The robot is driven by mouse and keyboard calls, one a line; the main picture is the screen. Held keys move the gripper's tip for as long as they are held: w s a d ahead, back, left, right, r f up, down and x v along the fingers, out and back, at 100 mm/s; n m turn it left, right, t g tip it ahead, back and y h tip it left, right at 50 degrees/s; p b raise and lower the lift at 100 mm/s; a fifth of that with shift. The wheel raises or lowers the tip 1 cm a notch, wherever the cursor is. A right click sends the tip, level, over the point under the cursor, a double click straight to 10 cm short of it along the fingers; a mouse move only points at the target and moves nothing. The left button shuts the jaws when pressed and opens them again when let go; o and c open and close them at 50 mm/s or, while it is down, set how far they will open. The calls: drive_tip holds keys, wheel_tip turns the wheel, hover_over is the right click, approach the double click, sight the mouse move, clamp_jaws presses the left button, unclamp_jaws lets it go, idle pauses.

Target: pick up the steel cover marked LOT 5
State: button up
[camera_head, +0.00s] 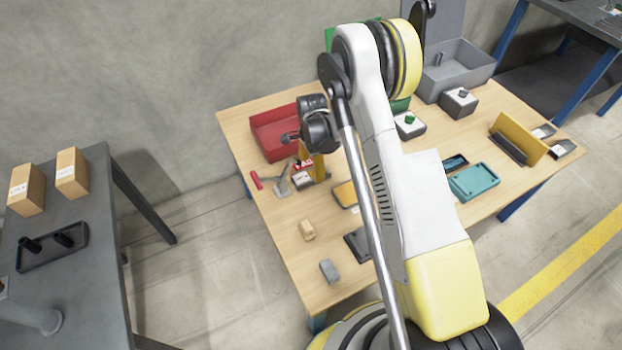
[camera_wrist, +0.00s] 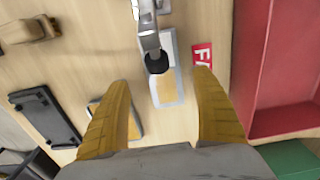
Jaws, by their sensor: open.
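I cannot read LOT 5 anywhere, so I cannot tell which piece is the steel cover. My gripper (camera_head: 316,168) points down over the left part of the wooden table. In the wrist view its two yellow fingers (camera_wrist: 163,80) are open, with nothing gripped. Between and beyond them lies a flat pale grey piece with a yellowish face (camera_wrist: 169,90). A steel toggle clamp (camera_wrist: 149,30) reaches over that piece with its black tip; whether it touches is unclear. At the table's far right, two small grey pieces with pale tops (camera_head: 543,131) (camera_head: 563,150) lie beside a yellow stand (camera_head: 522,135).
A red bin (camera_wrist: 252,60) stands close right of my gripper in the wrist view, and a red lettered card (camera_wrist: 203,55) lies by one finger. A dark tray (camera_wrist: 45,117) and a wooden block (camera_wrist: 28,30) lie left. A teal tray (camera_head: 475,182) sits farther right.

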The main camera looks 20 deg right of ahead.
sight(311, 174)
drive_tip(key=f+b, duration=0.2)
drive_tip(key=f, duration=0.1)
drive_tip(key=f+b, duration=0.1)
drive_tip(key=f, duration=0.1)
drive_tip(key=shift+w, duration=0.3)
drive_tip(key=c, duration=1.5)
drive_tip(key=shift+r, duration=0.1)
